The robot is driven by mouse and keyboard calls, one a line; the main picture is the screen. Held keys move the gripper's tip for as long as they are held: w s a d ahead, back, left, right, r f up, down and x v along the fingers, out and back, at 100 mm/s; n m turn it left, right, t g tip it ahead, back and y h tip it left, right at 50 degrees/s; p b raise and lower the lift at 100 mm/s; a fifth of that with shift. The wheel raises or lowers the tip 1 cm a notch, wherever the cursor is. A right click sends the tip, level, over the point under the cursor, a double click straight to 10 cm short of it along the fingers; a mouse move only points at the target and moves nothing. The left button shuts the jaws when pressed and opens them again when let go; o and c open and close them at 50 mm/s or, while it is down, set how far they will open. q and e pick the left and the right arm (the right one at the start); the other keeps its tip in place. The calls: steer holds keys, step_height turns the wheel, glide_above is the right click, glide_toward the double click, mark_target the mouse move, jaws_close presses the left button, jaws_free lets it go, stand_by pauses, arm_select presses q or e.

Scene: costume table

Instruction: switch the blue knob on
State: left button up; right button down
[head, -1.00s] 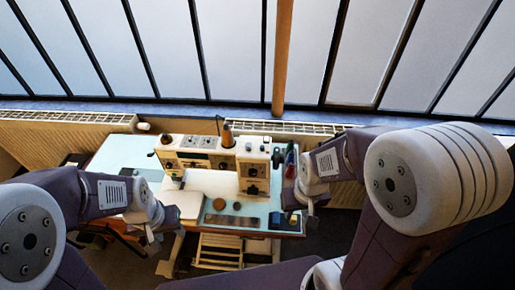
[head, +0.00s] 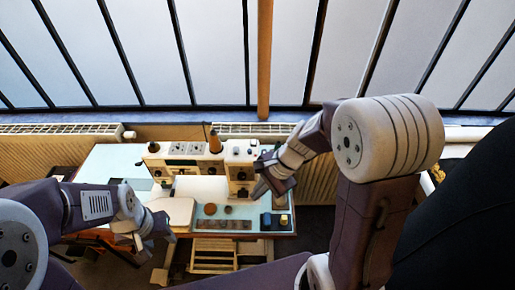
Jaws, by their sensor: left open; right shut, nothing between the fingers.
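A cream sewing machine (head: 190,162) stands on the pale blue table (head: 105,163). Small dark knobs (head: 242,176) sit on the front of its right-hand column. They are too small for me to tell which one is blue. My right gripper (head: 262,187) is shut and empty, at the right side of this column. It hides part of the machine's right end, and I cannot tell whether it touches. My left gripper (head: 152,246) is open and empty, low at the table's front left, away from the machine.
A white pad (head: 172,211) lies left of the machine's front. Round brown pieces (head: 210,209) and a brown strip (head: 222,225) lie in front. A dark blue item (head: 266,221) is at the front right. A cone spool (head: 214,143) rises from the machine's top.

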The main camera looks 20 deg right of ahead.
steer(key=w+d+r+m+t+y+p, duration=0.1)
steer(key=w+d+r+m+t+p, duration=0.1)
steer(key=w+d+m+p, duration=0.3)
steer(key=w+d+r+m+t+y+p, duration=0.1)
steer(key=w+d+r+m+t, duration=0.15)
steer(key=w+m, duration=0.45)
arm_select(q)
step_height(320, 180, up, 8)
steer(key=p, duration=0.1)
steer(key=shift+r, duration=0.2)
arm_select(e)
steer(key=d+f+m, duration=0.1)
steer(key=d, duration=0.5)
steer(key=shift+s+f, duration=0.15)
steer(key=shift+f, duration=0.2)
steer(key=p, duration=0.4)
glide_toward(252, 153)
steer(key=x, duration=0.5)
steer(key=shift+s+f, duration=0.2)
steer(key=shift+s, duration=0.05)
arm_select(q)
steer(key=shift+w+r, duration=0.1)
steer(key=shift+r, duration=2)
arm_select(e)
steer(key=shift+w+a+f, duration=0.15)
steer(key=shift+w+a, duration=0.15)
steer(key=shift+a, duration=0.05)
arm_select(q)
steer(key=shift+d, duration=0.1)
steer(key=shift+f, duration=0.15)
